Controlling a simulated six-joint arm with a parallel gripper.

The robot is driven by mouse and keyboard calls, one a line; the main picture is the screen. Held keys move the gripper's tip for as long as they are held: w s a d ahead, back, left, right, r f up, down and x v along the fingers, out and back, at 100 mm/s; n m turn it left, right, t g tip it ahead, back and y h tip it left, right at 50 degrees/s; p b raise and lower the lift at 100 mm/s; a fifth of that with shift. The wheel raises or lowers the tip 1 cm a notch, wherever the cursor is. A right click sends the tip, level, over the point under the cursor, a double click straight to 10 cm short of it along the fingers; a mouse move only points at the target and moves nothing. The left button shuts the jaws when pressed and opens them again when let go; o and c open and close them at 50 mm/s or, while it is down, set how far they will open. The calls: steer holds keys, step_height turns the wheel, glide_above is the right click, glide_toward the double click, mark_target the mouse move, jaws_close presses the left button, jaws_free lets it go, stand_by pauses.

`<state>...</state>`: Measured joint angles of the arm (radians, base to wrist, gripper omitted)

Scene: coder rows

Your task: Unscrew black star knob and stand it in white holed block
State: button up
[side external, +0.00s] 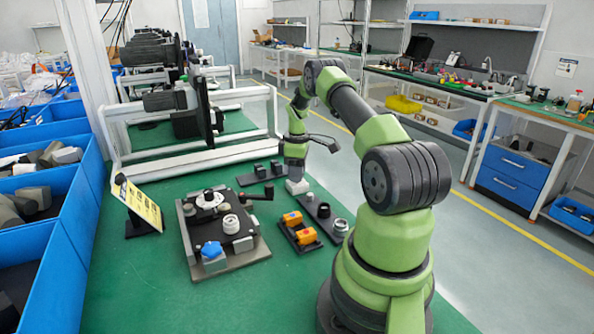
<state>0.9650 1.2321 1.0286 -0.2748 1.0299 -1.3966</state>
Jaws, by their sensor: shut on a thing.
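My gripper (296,176) points down at the far side of the green bench, above a small white block (297,187). It is shut, and its fingers are small and partly merged with the block in this view. The black star knob is not clearly visible; what is between the fingers is consistent with it, but too small to make out. The white block sits at the far end of a black strip; its holes cannot be made out. I cannot tell whether the held thing touches the block.
A fixture plate (250,257) with black and white parts and a blue knob (212,251) stands left of my gripper. A black tray with orange blocks (302,235) and a strip with round parts (324,210) lie nearer. Blue bins (60,215) line the left.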

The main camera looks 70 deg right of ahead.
steer(key=shift+f, duration=0.15)
steer(key=shift+f, duration=0.25)
steer(key=shift+f, duration=0.15)
steer(key=o, duration=1.1)
step_height(320, 180, up, 10)
steer(key=shift+f, duration=0.1)
